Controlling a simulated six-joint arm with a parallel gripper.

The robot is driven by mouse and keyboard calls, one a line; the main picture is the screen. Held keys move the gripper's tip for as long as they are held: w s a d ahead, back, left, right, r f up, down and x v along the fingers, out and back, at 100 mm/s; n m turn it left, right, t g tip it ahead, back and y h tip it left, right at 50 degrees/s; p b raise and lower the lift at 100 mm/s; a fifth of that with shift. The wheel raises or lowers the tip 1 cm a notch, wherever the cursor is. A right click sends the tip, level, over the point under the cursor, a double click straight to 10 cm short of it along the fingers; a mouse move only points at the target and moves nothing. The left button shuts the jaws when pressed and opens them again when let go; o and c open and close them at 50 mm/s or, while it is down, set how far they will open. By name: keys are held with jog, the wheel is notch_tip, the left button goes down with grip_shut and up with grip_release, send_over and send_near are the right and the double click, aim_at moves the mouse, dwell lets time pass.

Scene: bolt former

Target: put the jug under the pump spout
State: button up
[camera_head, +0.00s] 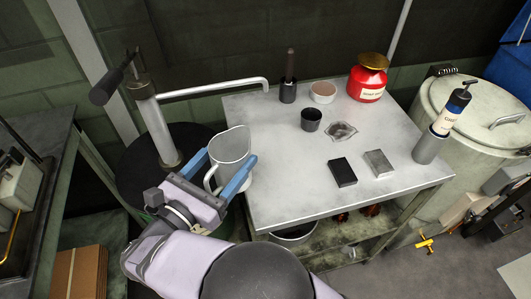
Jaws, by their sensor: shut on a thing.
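The grey jug (231,145) is upright between the two blue fingers of my gripper (228,158), at the left edge of the metal table. Its open mouth faces up and its handle is on the near left side. My gripper is shut on the jug; the fingers hide part of its sides. I cannot tell whether its base touches the table. The pump (155,125) stands on a dark drum to the left. Its spout (225,87) reaches right, with its downturned tip over the back left of the table. In the picture the jug is below and left of that tip.
The table (290,205) is clear at its front left. A dark cup (310,119), a white bowl (323,91), a red jar (368,79), a clear dish (341,131) and two small blocks stand on it. A lidded vat (460,115) is at right.

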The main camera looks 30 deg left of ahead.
jog(key=shift+s+a+f+b, duration=0.2)
jog(key=shift+s+a+b, duration=0.25)
jog(key=shift+s+a, duration=0.15)
jog(key=shift+w, duration=0.1)
jog(key=w+p, duration=0.1)
jog(key=w, duration=1.7)
jog(key=shift+p, duration=0.35)
jog(key=shift+f, duration=0.1)
jog(key=shift+s+f, duration=0.1)
jog(key=shift+f, duration=1.55)
jog(key=shift+f, duration=0.1)
